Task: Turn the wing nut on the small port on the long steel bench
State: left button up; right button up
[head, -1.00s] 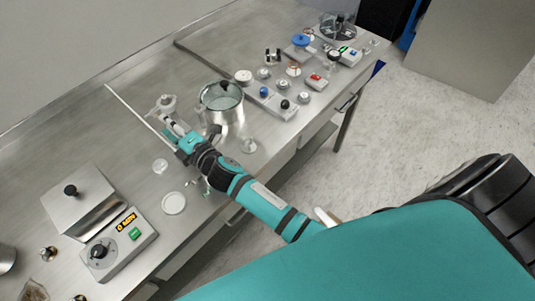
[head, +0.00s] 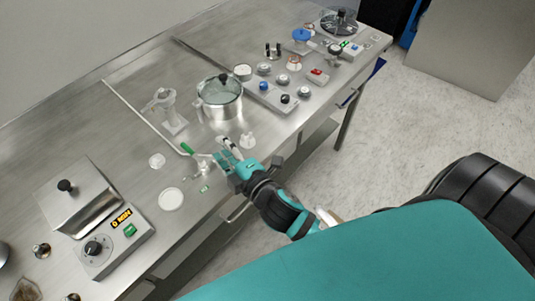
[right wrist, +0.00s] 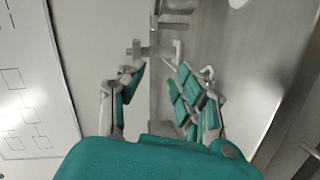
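A small pale port fitting (head: 163,102) stands upright on a grey block on the long steel bench (head: 130,130). A clamp-like part shows at its top; I cannot make out the wing nut clearly. My right gripper (head: 222,151) is in front of the fitting and apart from it, low over the bench near its front edge. In the right wrist view its fingers (right wrist: 157,88) are spread, with nothing held between them. A grey metal part with a crosspiece (right wrist: 150,50) shows beyond the fingertips; I cannot tell which fitting it is. My left gripper is not in view.
A steel pot-like chamber with a glass lid (head: 219,98) stands right of the fitting. A small white piece (head: 247,141) is beside my gripper. A control box (head: 113,240) is at lower left.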

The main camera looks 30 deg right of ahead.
jog(key=s+d+f+m+g, duration=0.1)
jog(key=m, duration=0.1)
jog(key=s+d+f+m+g+h, duration=0.1)
jog(key=d, duration=0.1)
jog(key=s+d+f+m+g+h, duration=0.1)
jog(key=d+m, duration=0.1)
jog(key=shift+f+m, duration=0.3)
jog(key=shift+f, duration=0.1)
jog(key=s+d+f+m+g+h, duration=0.1)
jog(key=s+d+f+m+g, duration=0.1)
jog(key=s+f+m+g, duration=0.1)
jog(key=shift+s+d+f+m, duration=0.25)
jog(key=shift+s+f+m, duration=0.35)
jog(key=shift+s, duration=0.25)
jog(key=shift+o, duration=0.3)
